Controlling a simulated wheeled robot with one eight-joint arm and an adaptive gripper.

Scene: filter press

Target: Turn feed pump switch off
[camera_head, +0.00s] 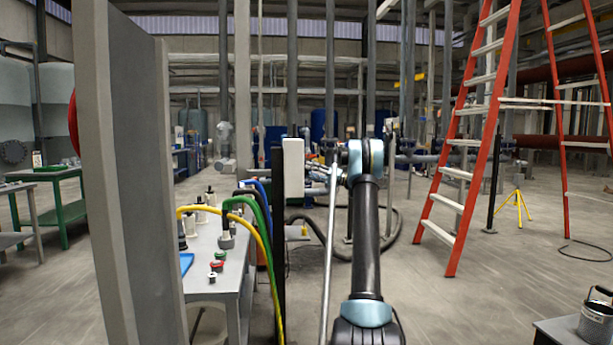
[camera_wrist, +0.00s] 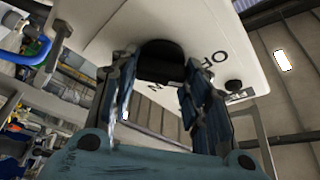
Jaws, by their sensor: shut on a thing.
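The feed pump switch is a white box with a black knob (camera_wrist: 161,58) and dark letters on its face, seen tilted in the wrist view. "OF" shows right of the knob and an "N" below it; the rest of the lettering is hidden. My gripper (camera_wrist: 160,78) has one finger on each side of the knob and is shut on it. The knob's exact pointing is hard to read between the fingers. In the head view a white box (camera_head: 293,167) stands on a dark post, left of my arm; its face with the knob is not visible there.
A grey panel (camera_head: 125,170) stands close on the left. A red ladder (camera_head: 478,140) stands right. Open floor lies between ladder and arm.

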